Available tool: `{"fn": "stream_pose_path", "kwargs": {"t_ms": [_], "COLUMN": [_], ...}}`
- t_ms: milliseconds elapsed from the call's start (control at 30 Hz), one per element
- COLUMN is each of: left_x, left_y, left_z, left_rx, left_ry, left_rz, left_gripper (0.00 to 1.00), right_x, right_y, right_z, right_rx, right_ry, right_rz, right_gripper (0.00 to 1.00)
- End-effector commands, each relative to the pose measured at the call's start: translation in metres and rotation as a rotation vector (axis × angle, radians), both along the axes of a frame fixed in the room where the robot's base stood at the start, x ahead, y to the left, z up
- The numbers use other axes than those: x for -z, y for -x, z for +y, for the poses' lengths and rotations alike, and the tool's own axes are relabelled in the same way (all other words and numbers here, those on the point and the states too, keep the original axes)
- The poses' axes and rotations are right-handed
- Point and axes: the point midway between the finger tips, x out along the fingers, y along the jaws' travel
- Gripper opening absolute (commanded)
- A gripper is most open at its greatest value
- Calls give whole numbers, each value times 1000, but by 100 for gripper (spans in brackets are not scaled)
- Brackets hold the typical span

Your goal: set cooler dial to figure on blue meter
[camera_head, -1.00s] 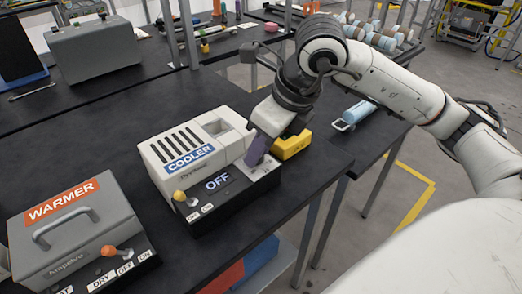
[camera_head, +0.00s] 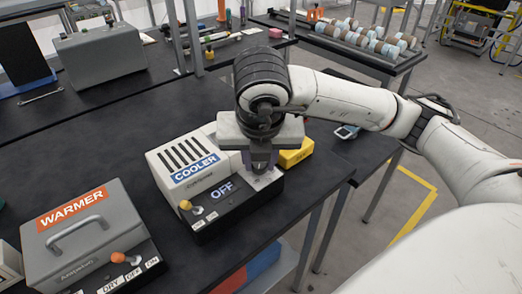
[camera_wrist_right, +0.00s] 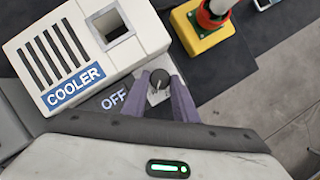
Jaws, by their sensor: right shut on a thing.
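The white cooler (camera_head: 194,168) stands on the black table, with an OFF sign (camera_head: 221,189) and a yellow-tipped lever on its black front. Its dark round dial (camera_wrist_right: 159,77), with a white pointer mark, sits on a pale panel beside the OFF sign in the right wrist view. My right gripper (camera_wrist_right: 160,82) points down with its purple fingers shut on the dial, one on each side. In the head view my right gripper (camera_head: 262,165) hides the dial. A blue and white device (camera_head: 346,131), perhaps the blue meter, is partly behind my arm; no figure on it is readable. My left gripper is out of view.
A grey warmer (camera_head: 85,230) with an orange-tipped lever stands left of the cooler. A yellow box (camera_wrist_right: 205,38) with a red emergency-type button sits just right of the cooler, close to my right gripper. The table behind the cooler is mostly clear.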

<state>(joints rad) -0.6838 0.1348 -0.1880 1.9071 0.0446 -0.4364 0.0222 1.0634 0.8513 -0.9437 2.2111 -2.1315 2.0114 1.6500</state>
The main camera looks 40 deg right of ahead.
Motion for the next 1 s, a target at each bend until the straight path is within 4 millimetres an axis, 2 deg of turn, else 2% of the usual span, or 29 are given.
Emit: {"fn": "stream_pose_path", "kwargs": {"t_ms": [33, 100, 400, 1000], "left_x": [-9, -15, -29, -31], "left_y": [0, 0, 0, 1], "left_z": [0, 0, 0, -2], "left_rx": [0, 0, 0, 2], "left_ry": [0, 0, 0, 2], "left_rz": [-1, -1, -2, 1], "left_gripper": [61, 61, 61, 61], "right_x": [-5, -5, -2, 0], "right_y": [-1, -1, -2, -2], "right_z": [0, 1, 2, 2], "right_rx": [35, 82, 222, 264], "right_ry": [1, 0, -2, -3], "right_rz": [0, 0, 0, -1], "right_gripper": [4, 4, 4, 4]}}
